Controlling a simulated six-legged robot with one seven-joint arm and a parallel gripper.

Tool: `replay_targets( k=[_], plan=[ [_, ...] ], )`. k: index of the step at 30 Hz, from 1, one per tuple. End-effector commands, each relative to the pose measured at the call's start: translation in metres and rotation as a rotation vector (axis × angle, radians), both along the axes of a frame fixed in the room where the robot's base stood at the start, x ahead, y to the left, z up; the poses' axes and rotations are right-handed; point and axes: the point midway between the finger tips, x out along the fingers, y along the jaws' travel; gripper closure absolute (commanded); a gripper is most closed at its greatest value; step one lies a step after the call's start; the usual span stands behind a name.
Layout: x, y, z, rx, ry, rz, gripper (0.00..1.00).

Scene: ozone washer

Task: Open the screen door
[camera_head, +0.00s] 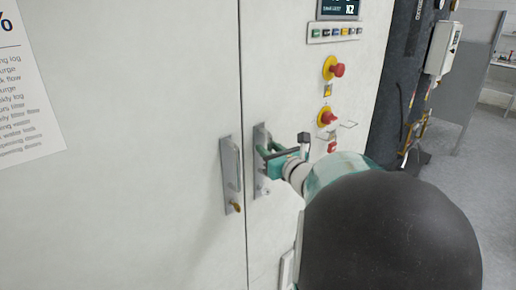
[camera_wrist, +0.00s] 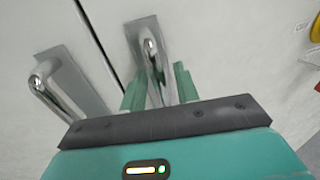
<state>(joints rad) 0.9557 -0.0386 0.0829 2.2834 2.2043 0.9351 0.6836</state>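The cabinet has two pale door panels, the left door (camera_head: 140,120) and the right door (camera_head: 290,80), which meet at a dark vertical seam and look shut. Each bears a metal lever handle on a plate beside the seam: the left handle (camera_head: 231,170) and the right handle (camera_head: 261,170). They also show in the wrist view, the left one (camera_wrist: 62,92) and the right one (camera_wrist: 154,62). My gripper (camera_head: 266,150) is at the right handle. In the wrist view its two green fingers (camera_wrist: 160,88) stand apart, one on each side of that handle. Contact is unclear.
Red emergency buttons (camera_head: 337,70) and a screen (camera_head: 339,9) with a button row are on the right door panel. A printed notice (camera_head: 27,90) is on the left door. A dark column (camera_head: 405,80) with a grey box stands to the right. Open floor (camera_head: 470,190) lies beyond.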

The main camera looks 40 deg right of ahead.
Motion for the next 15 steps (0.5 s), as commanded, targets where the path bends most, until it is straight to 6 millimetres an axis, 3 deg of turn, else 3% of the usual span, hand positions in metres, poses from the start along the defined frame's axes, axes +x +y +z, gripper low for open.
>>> replay_targets(
  k=[5, 10, 15],
  plan=[
    [-0.0001, 0.0, 0.0002, 0.0, 0.0, 0.0, 0.69],
    [-0.0003, 0.0, 0.0003, 0.0, 0.0, 0.0, 1.0],
    [-0.0005, 0.0001, 0.0003, 0.0, 0.0, 0.0, 1.0]
  ],
)
